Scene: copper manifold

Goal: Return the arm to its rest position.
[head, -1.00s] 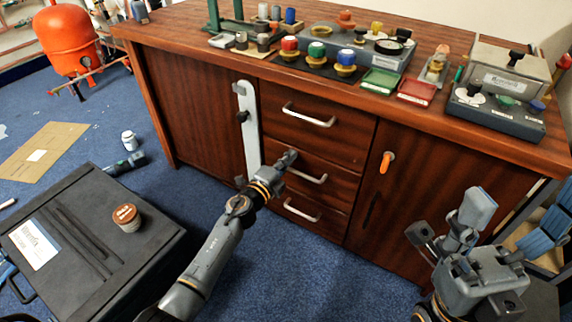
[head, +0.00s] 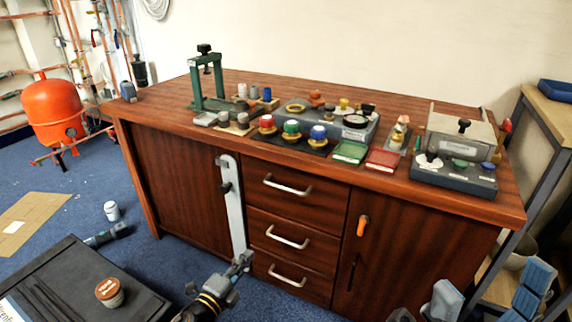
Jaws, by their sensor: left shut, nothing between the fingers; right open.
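My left gripper (head: 240,262) is low in front of the wooden cabinet, near the lower end of the grey locking bar (head: 233,205). Its fingers are shut with nothing visible between them. I cannot tell whether it touches the bar. My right gripper (head: 425,306) is at the bottom edge of the head view, right of the drawers, with its fingers apart and empty. Its lower part is cut off by the frame.
The wooden cabinet (head: 180,185) has three shut drawers and an orange handle (head: 363,225). Its top holds a green press (head: 195,85), coloured knobs and boxes. A black case (head: 75,270) with a brown-lidded jar (head: 109,292) lies left. A metal-framed shelf (head: 548,120) stands right.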

